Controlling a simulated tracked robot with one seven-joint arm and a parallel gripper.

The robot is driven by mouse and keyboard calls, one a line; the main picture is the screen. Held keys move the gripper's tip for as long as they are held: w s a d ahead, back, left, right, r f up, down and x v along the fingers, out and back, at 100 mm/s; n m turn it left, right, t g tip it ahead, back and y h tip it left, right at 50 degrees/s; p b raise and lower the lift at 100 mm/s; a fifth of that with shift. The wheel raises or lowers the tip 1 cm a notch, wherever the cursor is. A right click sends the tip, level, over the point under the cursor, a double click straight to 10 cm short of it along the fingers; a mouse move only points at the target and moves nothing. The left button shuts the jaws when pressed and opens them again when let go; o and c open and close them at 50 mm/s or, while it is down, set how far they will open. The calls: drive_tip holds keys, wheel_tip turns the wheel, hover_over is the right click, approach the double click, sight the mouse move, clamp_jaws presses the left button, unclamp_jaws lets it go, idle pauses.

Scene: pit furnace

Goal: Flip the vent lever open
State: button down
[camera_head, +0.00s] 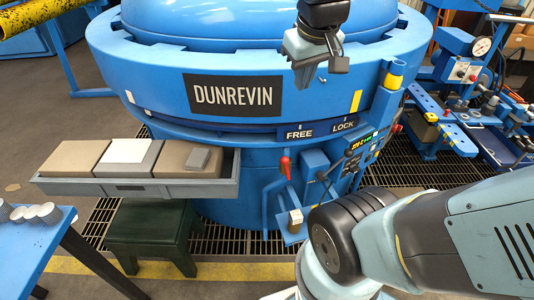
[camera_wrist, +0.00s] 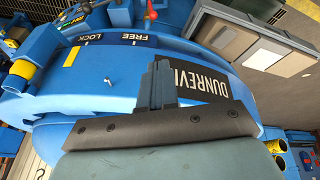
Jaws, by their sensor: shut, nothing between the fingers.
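A lever with a red handle (camera_head: 285,167) stands on the front of the blue furnace (camera_head: 135,75), below the FREE label; its red end also shows at the top of the wrist view (camera_wrist: 151,14). A black lever (camera_head: 323,178) is on the blue box just right of it. A pale-tipped block (camera_head: 296,217) sits lower down. No label readable here tells which one is the vent lever. My gripper (camera_head: 335,62) is shut and empty, above the furnace rim, higher than these levers and apart from them. In the wrist view my closed fingers (camera_wrist: 157,80) are over the DUNREVIN plate.
A grey tray (camera_head: 135,187) with boxes juts from the furnace at left, above a dark green stool (camera_head: 155,230). A blue table (camera_head: 30,245) with small cups is at lower left. A control panel (camera_head: 365,150) and blue machine (camera_head: 480,100) stand at right.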

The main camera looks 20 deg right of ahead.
drive_tip(key=w+a+f+n+g+h, duration=0.35)
drive_tip(key=w+f+n, duration=0.35)
drive_tip(key=f, duration=0.4)
drive_tip(key=w+a+f+n+g+h, duration=0.2)
drive_tip(key=w+a+f+n+h, duration=0.15)
drive_tip(key=w+f, duration=0.6)
drive_tip(key=n+h, duration=0.2)
drive_tip(key=n, duration=0.3)
approach(286, 167)
drive_tip(key=f, duration=0.2)
drive_tip(key=shift+s+d+r+t, duration=0.1)
drive_tip(key=shift+d+t, duration=0.1)
drive_tip(key=shift+d, duration=0.35)
drive_tip(key=shift+s+d+r+t, duration=0.1)
drive_tip(key=shift+d+r+t, duration=0.05)
drive_tip(key=shift+d, duration=0.4)
